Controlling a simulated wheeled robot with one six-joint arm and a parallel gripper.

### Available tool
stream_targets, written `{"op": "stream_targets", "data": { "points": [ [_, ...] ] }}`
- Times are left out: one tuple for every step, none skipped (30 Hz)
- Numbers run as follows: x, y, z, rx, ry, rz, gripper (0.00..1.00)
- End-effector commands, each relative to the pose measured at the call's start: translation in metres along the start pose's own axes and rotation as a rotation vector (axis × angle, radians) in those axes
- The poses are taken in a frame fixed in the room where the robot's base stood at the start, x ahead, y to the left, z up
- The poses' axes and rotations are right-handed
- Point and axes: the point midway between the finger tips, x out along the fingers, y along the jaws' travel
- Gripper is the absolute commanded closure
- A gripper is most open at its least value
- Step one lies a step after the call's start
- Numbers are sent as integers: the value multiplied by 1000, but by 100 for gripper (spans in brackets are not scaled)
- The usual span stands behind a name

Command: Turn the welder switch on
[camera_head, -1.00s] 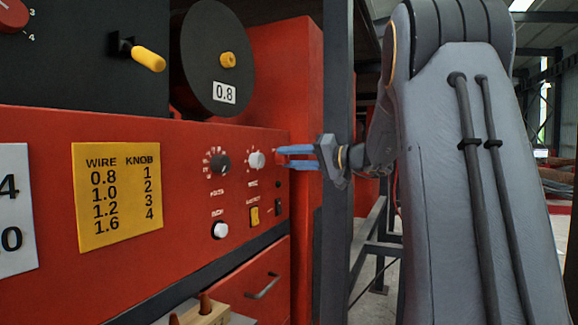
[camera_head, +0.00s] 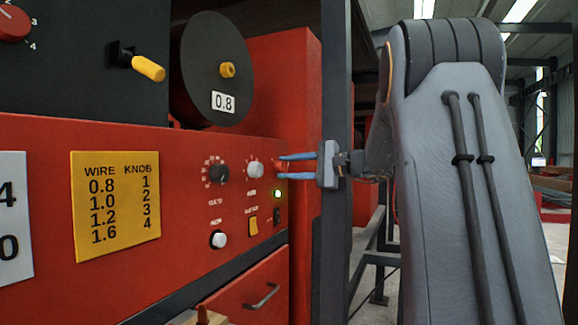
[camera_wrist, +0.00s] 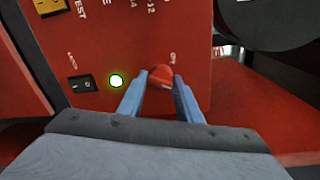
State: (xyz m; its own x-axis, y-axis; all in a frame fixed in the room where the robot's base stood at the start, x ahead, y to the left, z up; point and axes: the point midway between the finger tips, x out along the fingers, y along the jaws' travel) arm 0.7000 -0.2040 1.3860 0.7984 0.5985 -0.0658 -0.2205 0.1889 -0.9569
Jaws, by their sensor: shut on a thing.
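The welder's red panel (camera_head: 140,137) fills the left of the head view. My gripper (camera_head: 280,166), with blue fingers, is at the panel's right end. In the wrist view my gripper (camera_wrist: 160,82) has its fingertips on both sides of a red rotary switch (camera_wrist: 161,76) and is shut on it. Only a bit of this switch shows in the head view (camera_head: 275,162). A round indicator light (camera_wrist: 116,80) beside it glows green, also in the head view (camera_head: 277,193). The switch's lettering is too blurred to read fully.
A dark knob (camera_head: 218,174), a white knob (camera_head: 255,169), a white button (camera_head: 218,240) and a yellow switch (camera_head: 253,226) sit left of my gripper. A small black rocker (camera_wrist: 83,84) is near the light. A dark post (camera_head: 335,230) stands close by the gripper.

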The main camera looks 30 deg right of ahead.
Motion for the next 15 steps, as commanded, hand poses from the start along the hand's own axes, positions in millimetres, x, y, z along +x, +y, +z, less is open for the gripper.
{"op": "stream_targets", "data": {
  "points": [
    [-1, -4, 1, 33, -2, -2, 91],
    [-1, -4, 1, 57, -3, -1, 91],
    [-1, -4, 1, 86, -5, 0, 91],
    [-1, -4, 1, 107, -6, 0, 91],
    [-1, -4, 1, 127, -7, 1, 91],
    [-1, -4, 1, 153, -9, 2, 91],
    [0, -4, 1, 170, -10, 2, 91],
    [0, -4, 0, 187, -10, 3, 91],
    [0, -4, 0, 206, -11, 4, 91],
    [0, -4, 0, 221, -12, 4, 91],
    [0, -4, 0, 233, -13, 4, 91],
    [0, -4, 0, 249, -13, 5, 91],
    [0, -4, 0, 259, -14, 5, 91],
    [0, -4, 0, 267, -14, 5, 91],
    [0, -4, 0, 278, -15, 5, 91]
  ]
}}
